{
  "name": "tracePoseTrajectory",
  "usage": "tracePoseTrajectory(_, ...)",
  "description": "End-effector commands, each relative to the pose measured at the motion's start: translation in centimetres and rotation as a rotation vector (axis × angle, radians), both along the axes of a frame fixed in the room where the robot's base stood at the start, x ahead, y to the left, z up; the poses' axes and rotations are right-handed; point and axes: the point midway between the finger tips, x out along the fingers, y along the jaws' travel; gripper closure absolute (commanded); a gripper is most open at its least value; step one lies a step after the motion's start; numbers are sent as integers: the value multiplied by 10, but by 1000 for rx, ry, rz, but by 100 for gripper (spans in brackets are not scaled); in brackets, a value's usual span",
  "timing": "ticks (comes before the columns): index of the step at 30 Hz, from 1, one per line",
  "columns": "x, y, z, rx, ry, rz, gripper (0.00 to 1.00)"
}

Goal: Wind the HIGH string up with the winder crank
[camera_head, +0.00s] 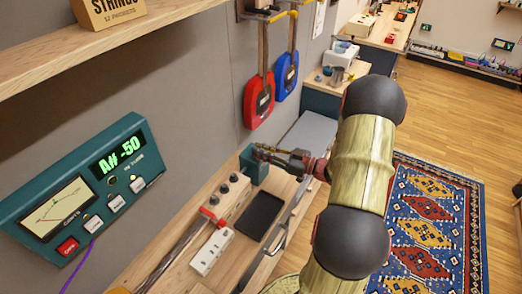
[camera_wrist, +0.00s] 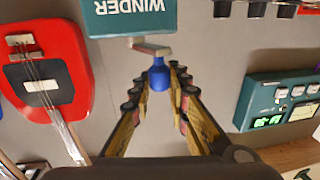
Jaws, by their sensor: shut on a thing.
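The teal winder box (camera_head: 253,166) stands on the bench at the far end of the wooden headstock (camera_head: 221,203); in the wrist view it (camera_wrist: 130,14) reads WINDER upside down. Its crank arm (camera_wrist: 151,47) ends in a blue handle knob (camera_wrist: 159,74). My gripper (camera_wrist: 160,82) is shut on the blue knob, a finger on each side. In the head view my gripper (camera_head: 272,154) reaches the box from the right, and the crank is mostly hidden. The teal tuner (camera_head: 86,190) shows A# -50 in green. Which string is HIGH cannot be told.
Red (camera_head: 258,99) and blue (camera_head: 286,75) guitar-shaped things hang on the wall behind the winder. A black tray (camera_head: 259,216) and a white switch block (camera_head: 212,252) lie on the bench. A wooden shelf (camera_head: 100,50) juts out at upper left.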

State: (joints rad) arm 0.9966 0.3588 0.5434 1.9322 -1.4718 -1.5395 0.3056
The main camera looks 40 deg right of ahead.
Motion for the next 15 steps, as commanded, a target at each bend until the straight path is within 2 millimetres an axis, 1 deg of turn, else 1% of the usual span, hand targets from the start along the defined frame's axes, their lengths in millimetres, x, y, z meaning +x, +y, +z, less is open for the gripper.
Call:
tracePoseTrajectory(1, 0, 0, 0, 0, 0, 0, 92)
tracePoseTrajectory(6, 0, 0, 0, 0, 0, 0, 100)
tracePoseTrajectory(15, 0, 1, 0, 1, 0, -9, 100)
